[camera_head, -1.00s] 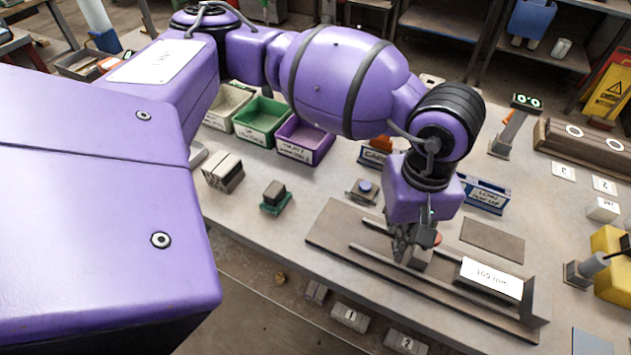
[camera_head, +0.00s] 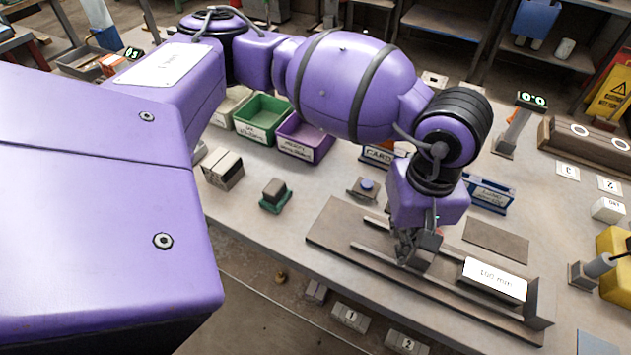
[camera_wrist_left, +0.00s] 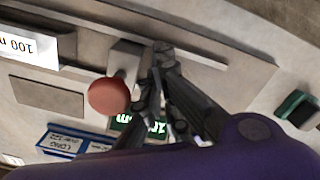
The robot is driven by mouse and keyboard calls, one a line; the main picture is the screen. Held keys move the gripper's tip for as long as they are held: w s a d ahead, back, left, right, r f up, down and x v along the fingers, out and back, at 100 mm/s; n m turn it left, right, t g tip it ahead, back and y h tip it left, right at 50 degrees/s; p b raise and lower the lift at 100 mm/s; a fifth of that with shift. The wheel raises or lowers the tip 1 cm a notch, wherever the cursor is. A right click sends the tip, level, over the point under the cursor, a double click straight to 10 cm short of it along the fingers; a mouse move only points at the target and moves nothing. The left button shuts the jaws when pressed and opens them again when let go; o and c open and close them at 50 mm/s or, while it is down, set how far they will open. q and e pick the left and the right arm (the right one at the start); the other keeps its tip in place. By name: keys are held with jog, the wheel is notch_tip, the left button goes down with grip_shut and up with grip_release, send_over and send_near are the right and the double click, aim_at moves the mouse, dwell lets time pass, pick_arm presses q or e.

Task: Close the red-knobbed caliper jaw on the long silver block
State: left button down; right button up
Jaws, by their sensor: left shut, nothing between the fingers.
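The long silver block (camera_head: 492,281), with a white 100 mm label, lies on the caliper bed (camera_head: 337,234) against its right end. Its label end also shows in the left wrist view (camera_wrist_left: 28,46). The sliding grey jaw (camera_wrist_left: 124,60) carries a red knob (camera_wrist_left: 108,96); a gap separates it from the block. My left gripper (camera_head: 405,256) is shut and empty, low over the bed on the jaw's side away from the block. Its fingers (camera_wrist_left: 160,62) are beside the jaw; contact is unclear. In the head view the gripper mostly hides the jaw and knob. My right gripper is out of view.
A green readout (camera_wrist_left: 140,123) is partly hidden behind the fingers. A blue labelled holder (camera_head: 490,194) and a blue-topped button box (camera_head: 365,188) stand behind the bed. Green (camera_head: 262,118) and purple (camera_head: 303,138) bins stand at the back left. The table's front edge is close.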

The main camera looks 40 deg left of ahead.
pick_arm(q)
jog(key=shift+w+d+b, duration=0.25)
jog(key=shift+w+d, duration=0.1)
jog(key=shift+d, duration=0.9)
jog(key=shift+w+d+b, duration=0.25)
jog(key=shift+w+d, duration=0.15)
jog(key=shift+d, duration=0.85)
jog(key=shift+w+d+b, duration=0.25)
jog(key=shift+w+d, duration=0.1)
jog(key=shift+d, duration=0.9)
jog(key=shift+r, duration=0.1)
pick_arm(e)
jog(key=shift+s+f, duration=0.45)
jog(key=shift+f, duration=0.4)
pick_arm(q)
jog(key=shift+a, duration=0.2)
jog(key=shift+s+a, duration=0.35)
jog(key=shift+a, duration=0.45)
notch_tip(320, 180, up, 8)
jog(key=p, duration=0.3)
jog(key=shift+p, duration=0.35)
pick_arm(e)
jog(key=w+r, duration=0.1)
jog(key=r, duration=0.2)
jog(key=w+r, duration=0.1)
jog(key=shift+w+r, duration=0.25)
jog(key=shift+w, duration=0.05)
